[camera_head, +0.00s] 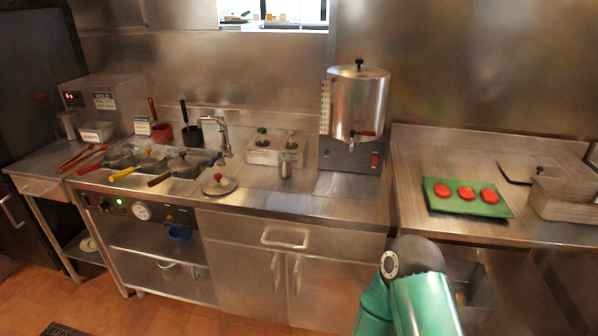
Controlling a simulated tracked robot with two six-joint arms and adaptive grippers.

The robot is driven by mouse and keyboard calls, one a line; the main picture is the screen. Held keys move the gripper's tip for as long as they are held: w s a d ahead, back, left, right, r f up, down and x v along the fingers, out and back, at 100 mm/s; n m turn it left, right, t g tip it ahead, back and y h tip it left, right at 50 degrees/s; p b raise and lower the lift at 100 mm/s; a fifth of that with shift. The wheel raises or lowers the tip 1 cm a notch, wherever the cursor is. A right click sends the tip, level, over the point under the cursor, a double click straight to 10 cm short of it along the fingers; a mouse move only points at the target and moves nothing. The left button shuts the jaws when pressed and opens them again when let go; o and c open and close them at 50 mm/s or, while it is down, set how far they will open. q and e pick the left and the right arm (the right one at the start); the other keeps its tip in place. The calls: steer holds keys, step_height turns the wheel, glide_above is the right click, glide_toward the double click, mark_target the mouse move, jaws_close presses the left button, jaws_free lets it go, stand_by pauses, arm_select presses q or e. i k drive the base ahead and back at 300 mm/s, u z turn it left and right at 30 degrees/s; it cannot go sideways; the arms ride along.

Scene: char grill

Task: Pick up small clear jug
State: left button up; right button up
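I cannot make out the small clear jug for certain. A small greyish, jug-like vessel (67,125) stands at the back of the left side table, and it may be the clear jug. Another small greyish cup-like vessel (285,168) stands on the middle counter in front of a steel box with lidded wells (275,149). Neither of my grippers is in view. Only a green and dark arm part of mine shows at the bottom right, in front of the counter.
A steel urn (358,103) with a tap stands at the counter's back. Lidded pans (150,160) with coloured handles sit on the left. A green tray (440,205) with red patties lies on the right counter (415,160). The middle counter's front (320,200) is clear.

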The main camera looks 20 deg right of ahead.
mark_target(285, 163)
steer(key=z, duration=0.15)
steer(key=i, duration=1)
steer(key=u, duration=0.05)
